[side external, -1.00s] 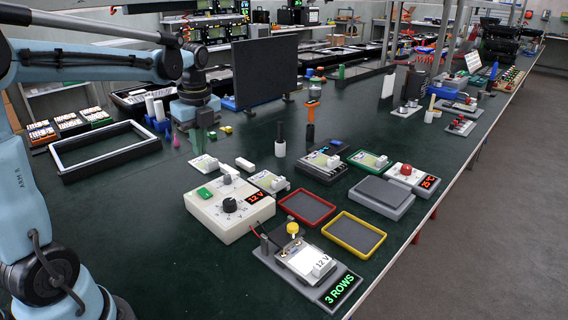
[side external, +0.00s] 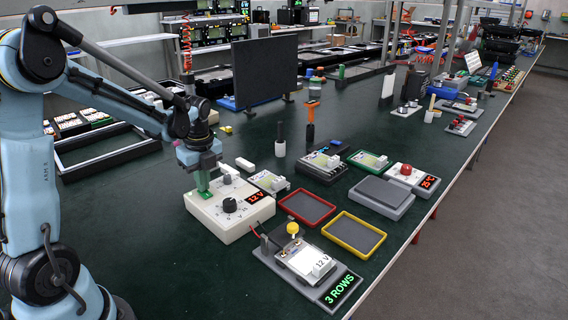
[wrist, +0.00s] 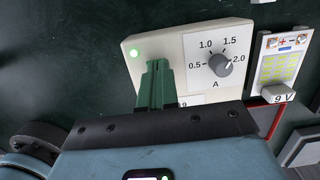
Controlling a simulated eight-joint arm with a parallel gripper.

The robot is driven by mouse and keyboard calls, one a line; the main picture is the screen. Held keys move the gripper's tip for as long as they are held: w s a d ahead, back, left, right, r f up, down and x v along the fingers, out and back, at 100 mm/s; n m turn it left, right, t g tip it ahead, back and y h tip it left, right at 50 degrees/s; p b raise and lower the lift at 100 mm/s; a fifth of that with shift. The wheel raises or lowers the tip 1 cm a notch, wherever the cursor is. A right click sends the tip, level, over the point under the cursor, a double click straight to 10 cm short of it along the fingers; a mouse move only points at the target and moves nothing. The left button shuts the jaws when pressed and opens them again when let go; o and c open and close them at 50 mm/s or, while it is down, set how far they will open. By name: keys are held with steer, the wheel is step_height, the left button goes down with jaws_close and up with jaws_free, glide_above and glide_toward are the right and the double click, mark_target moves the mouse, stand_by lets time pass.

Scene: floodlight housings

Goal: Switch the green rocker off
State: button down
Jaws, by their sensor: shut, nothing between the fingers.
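The cream control box (side external: 223,223) stands on the dark green bench, with a black knob (side external: 229,205) and a red display reading 12 V (side external: 258,197). The green rocker (side external: 204,194) is on its far left corner. My gripper (side external: 203,186) is shut and empty, with its green fingertips right over the rocker; whether they touch it I cannot tell. In the wrist view the shut fingers (wrist: 157,86) point at the box and hide the rocker. A green light (wrist: 134,53) glows on the box beside them. The rocker's tilt cannot be made out.
A grey knob (wrist: 220,65) with a 0.5 to 2.0 A scale is close right of my fingers. A small 9 V module (wrist: 280,62) lies farther right. Red (side external: 284,206) and yellow (side external: 330,233) rimmed trays and a 12 V panel unit (side external: 310,265) stand nearer the front edge.

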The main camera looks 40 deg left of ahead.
steer(key=shift+a+f, duration=0.3)
steer(key=shift+f, duration=0.2)
steer(key=shift+a+f+h, duration=0.1)
steer(key=shift+a+h, duration=0.2)
steer(key=shift+h, duration=0.2)
stand_by(1.0)
steer(key=shift+d, duration=0.15)
steer(key=shift+w+d, duration=0.1)
steer(key=shift+d, duration=0.8)
step_height(320, 180, up, 15)
steer(key=shift+a, duration=0.3)
